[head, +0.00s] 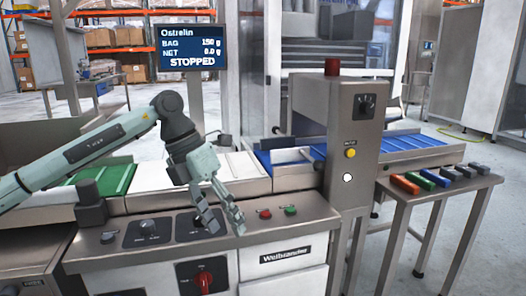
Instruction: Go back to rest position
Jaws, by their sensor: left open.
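My left arm comes in from the left across the weighing machine. My left gripper (224,226) hangs over the machine's front panel (150,229), its fingers pointing down and apart, with nothing between them. It is close to the red button (265,214) and the green button (291,210), which lie to its right. I cannot tell whether a fingertip touches the panel. My right gripper is not in view. The display (187,47) reads Ostrelin, BAG 150 g, NET 0.0 g, STOPPED.
A steel housing (333,150) with a red lamp stands right of the gripper. Beyond it is a blue conveyor (400,143). A side table (440,187) at right holds several coloured blocks. A green belt (105,178) lies behind my arm. Open floor (490,240) shows at far right.

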